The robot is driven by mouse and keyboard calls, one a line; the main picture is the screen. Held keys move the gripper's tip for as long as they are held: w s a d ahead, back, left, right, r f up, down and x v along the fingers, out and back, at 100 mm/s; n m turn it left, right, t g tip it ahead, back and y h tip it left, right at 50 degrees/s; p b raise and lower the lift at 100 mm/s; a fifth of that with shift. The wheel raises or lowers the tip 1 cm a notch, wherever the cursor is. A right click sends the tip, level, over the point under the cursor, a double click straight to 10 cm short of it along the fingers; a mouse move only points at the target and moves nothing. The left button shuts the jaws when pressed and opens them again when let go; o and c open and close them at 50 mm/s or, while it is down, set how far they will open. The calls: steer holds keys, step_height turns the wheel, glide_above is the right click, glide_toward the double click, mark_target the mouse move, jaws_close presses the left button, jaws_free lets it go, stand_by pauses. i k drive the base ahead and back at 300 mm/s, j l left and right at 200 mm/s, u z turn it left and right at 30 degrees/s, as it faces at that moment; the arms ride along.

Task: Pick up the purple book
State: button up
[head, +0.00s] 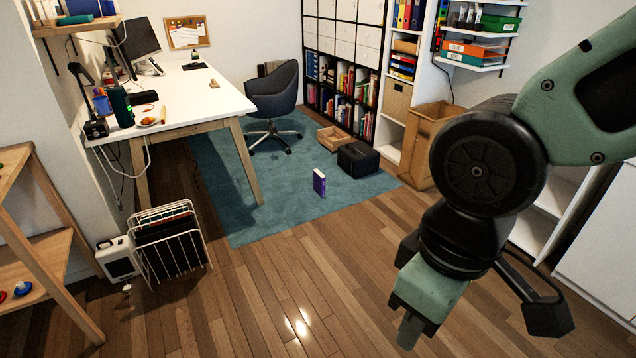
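The purple book (319,183) stands upright on the blue-green rug, near the rug's front right part, with its spine and a pale page edge showing. My gripper (408,335) hangs at the lower right, pointing down over the wooden floor. It is well apart from the book, nearer to me and to its right. Only a short stub of its finger end shows, so whether it is open or shut is unclear. No held thing shows at it.
A black case (358,159) and an open wooden box (334,137) lie behind the book. A white desk (190,95), an office chair (272,98) and a wire file rack (168,245) stand left. A cardboard box (428,140) stands right. The wooden floor before the rug is clear.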

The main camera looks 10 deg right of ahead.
mark_target(319, 179)
steer(key=i+j, duration=0.2)
steer(key=i, duration=0.8)
steer(key=i+j, duration=0.2)
steer(key=i, duration=0.8)
steer(key=i+j+u, duration=0.1)
steer(key=i, duration=0.9)
steer(key=i+j, duration=0.2)
steer(key=i, duration=0.8)
